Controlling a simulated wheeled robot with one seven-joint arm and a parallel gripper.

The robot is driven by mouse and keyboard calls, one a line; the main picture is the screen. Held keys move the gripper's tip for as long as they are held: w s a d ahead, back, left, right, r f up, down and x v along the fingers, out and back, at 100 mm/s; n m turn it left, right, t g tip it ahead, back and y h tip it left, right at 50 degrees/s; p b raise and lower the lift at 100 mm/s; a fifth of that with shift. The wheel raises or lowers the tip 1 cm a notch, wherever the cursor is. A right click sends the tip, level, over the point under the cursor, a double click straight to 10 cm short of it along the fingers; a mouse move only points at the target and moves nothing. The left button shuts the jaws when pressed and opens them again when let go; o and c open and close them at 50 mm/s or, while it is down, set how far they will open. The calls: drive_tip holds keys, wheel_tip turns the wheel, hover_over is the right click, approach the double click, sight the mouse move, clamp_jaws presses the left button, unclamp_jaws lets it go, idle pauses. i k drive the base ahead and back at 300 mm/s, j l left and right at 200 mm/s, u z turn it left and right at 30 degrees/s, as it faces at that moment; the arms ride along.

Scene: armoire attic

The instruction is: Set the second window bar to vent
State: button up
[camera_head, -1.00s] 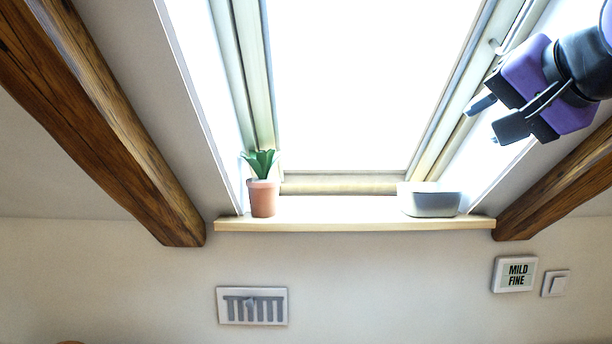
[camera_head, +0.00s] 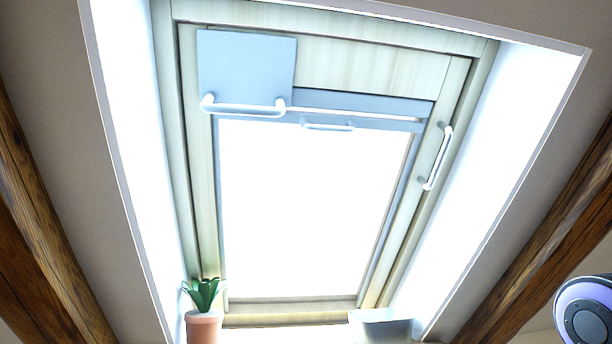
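The roof window shows several white bar handles in the head view. One wide bar (camera_head: 243,106) sits at the lower edge of a blue-grey plate (camera_head: 247,65) at the window's top left. A short bar (camera_head: 328,127) is on the blue-grey rail of the blind or sash just right of it. A longer slanted bar (camera_head: 438,157) is on the right side of the frame. Which of these is the second bar, I cannot tell. My gripper is out of view; only a round purple and black part of my arm shows at the lower right, well apart from the bars.
A potted plant (camera_head: 203,312) stands at the lower left of the window, and a pale box (camera_head: 380,326) at the lower right. Wooden beams (camera_head: 40,215) slope along both sides. The space before the glass looks clear.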

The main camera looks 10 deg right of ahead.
sight(235, 68)
drive_tip(key=k+l+u, duration=0.2)
drive_tip(key=l+u, duration=0.15)
drive_tip(key=u, duration=0.15)
drive_tip(key=k+l+u, duration=0.25)
drive_tip(key=u, duration=0.25)
